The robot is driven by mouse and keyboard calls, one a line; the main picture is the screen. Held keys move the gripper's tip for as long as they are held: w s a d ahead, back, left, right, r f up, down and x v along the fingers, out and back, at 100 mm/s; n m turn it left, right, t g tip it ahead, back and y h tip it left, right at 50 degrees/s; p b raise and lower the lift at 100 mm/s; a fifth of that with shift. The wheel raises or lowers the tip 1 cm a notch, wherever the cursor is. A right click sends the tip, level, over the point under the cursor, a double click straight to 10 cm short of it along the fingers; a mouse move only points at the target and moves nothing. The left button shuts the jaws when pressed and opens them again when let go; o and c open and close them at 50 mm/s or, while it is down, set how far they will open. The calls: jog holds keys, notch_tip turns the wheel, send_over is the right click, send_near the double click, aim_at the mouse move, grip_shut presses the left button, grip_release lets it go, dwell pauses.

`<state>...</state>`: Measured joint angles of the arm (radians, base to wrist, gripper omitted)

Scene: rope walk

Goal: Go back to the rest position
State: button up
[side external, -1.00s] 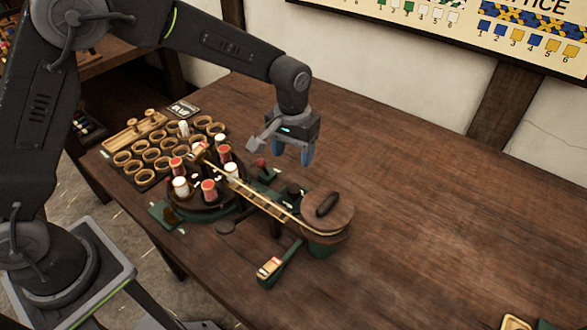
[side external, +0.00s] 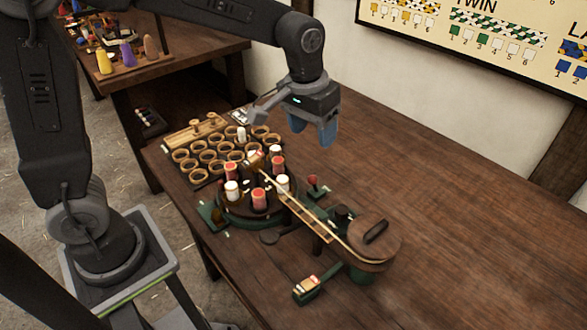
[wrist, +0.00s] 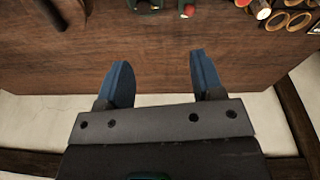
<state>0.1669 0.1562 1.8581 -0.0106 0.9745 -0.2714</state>
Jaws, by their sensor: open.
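My gripper (side external: 314,132) is open and empty, held in the air above the table behind the rope machine. In the wrist view my gripper (wrist: 155,80) shows two blue fingers spread apart with nothing between them. The rope machine (side external: 262,212) stands on the table, with red and white bobbins (side external: 258,197) on its round carrier. A braid runs from it to a round wooden drum (side external: 372,240) with a dark handle on top.
A rack of wooden rings (side external: 208,155) stands left of the machine, with one white bobbin in it. The table's right side (side external: 470,240) is clear. The wall with a chart (side external: 480,35) lies behind. A second table (side external: 170,45) stands at the back left.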

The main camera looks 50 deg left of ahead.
jog(key=s+a+r+t, duration=0.2)
jog(key=s+a, duration=0.1)
jog(key=s, duration=0.6)
jog(key=s+a+r+m+t, duration=0.1)
jog(key=s+a, duration=0.3)
jog(key=s, duration=0.5)
jog(key=shift+s+r+t, duration=0.4)
jog(key=shift+r, duration=0.2)
